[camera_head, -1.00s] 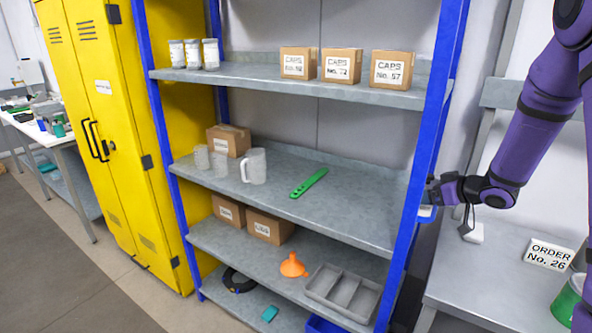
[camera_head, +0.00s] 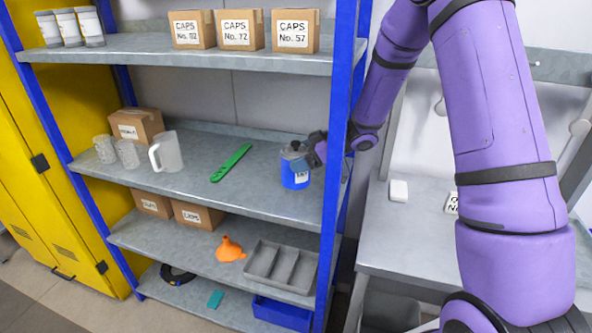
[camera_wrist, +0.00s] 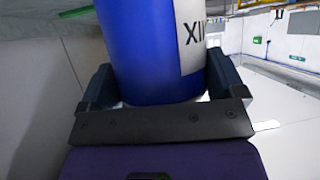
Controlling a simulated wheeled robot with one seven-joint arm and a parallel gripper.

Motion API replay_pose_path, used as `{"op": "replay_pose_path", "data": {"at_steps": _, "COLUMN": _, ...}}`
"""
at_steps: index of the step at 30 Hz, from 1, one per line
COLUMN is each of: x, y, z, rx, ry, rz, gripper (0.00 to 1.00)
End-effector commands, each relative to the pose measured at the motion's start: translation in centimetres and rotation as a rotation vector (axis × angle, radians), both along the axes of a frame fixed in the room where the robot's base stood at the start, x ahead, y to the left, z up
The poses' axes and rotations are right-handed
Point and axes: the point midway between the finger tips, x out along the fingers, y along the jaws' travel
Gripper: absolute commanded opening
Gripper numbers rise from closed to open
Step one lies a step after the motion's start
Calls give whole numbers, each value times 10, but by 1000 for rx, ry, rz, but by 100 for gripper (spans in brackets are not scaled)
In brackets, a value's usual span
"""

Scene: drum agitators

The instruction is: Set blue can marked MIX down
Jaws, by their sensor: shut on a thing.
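The blue can (camera_head: 294,178) has a grey top and a white label, and is at the right end of the middle shelf (camera_head: 262,197). The can fills the upper middle of the wrist view (camera_wrist: 145,50), where part of the label's lettering shows. My gripper (camera_head: 308,152) comes in from the right past the blue post and is shut on the can. In the wrist view the fingers (camera_wrist: 160,88) sit on both sides of it. I cannot tell whether the can's bottom touches the shelf.
A green flat tool (camera_head: 231,163) lies left of the can, with a clear jug (camera_head: 166,152) farther left. The blue shelf post (camera_head: 336,160) stands close right. Boxes (camera_head: 292,31) line the shelf above. Bare shelf lies between can and green tool.

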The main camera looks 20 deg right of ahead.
Motion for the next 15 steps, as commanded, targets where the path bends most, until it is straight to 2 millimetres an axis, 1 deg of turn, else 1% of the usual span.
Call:
{"op": "replay_pose_path", "data": {"at_steps": 1, "x": 0, "y": 0, "z": -5, "rx": 0, "ry": 0, "rz": 1, "gripper": 50}}
{"op": "replay_pose_path", "data": {"at_steps": 7, "x": 0, "y": 0, "z": -16, "rx": 1, "ry": -1, "rz": -1, "gripper": 50}}
{"op": "replay_pose_path", "data": {"at_steps": 12, "x": 0, "y": 0, "z": -38, "rx": 1, "ry": 2, "rz": -1, "gripper": 50}}
{"op": "replay_pose_path", "data": {"at_steps": 15, "x": 0, "y": 0, "z": -47, "rx": 1, "ry": -1, "rz": -1, "gripper": 50}}
